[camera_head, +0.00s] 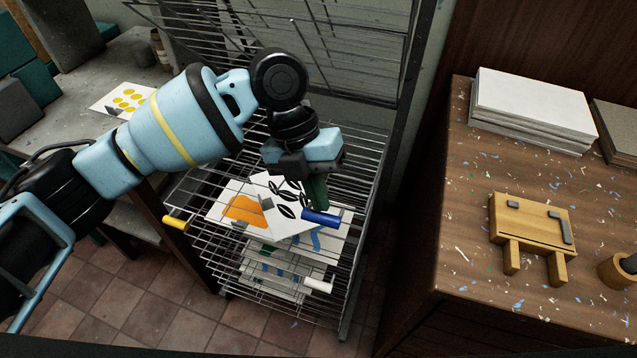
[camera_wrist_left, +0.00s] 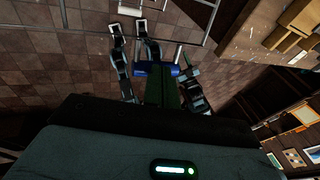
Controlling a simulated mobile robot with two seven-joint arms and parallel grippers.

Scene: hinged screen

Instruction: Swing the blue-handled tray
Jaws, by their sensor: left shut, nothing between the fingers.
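A wire drying rack holds several hinged wire trays. The blue handle (camera_head: 322,217) sits on the front edge of a lowered wire tray (camera_head: 352,190), near its right side. It also shows in the wrist view (camera_wrist_left: 150,69). My left gripper (camera_head: 319,200) points down at the blue handle, its green fingertips shut and empty, just above or behind it. In the wrist view the fingers (camera_wrist_left: 163,90) overlap the handle; I cannot tell whether they touch it. Sheets with an orange shape (camera_head: 243,209) and black leaves (camera_head: 287,211) lie on the rack. My right gripper is out of view.
A yellow handle (camera_head: 176,223) is at the left and a white handle (camera_head: 318,285) lower down. Raised wire trays (camera_head: 350,40) stand behind my arm. A speckled cabinet (camera_head: 460,240) with paper stacks (camera_head: 530,105) and a wooden block (camera_head: 530,225) is right of the rack.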

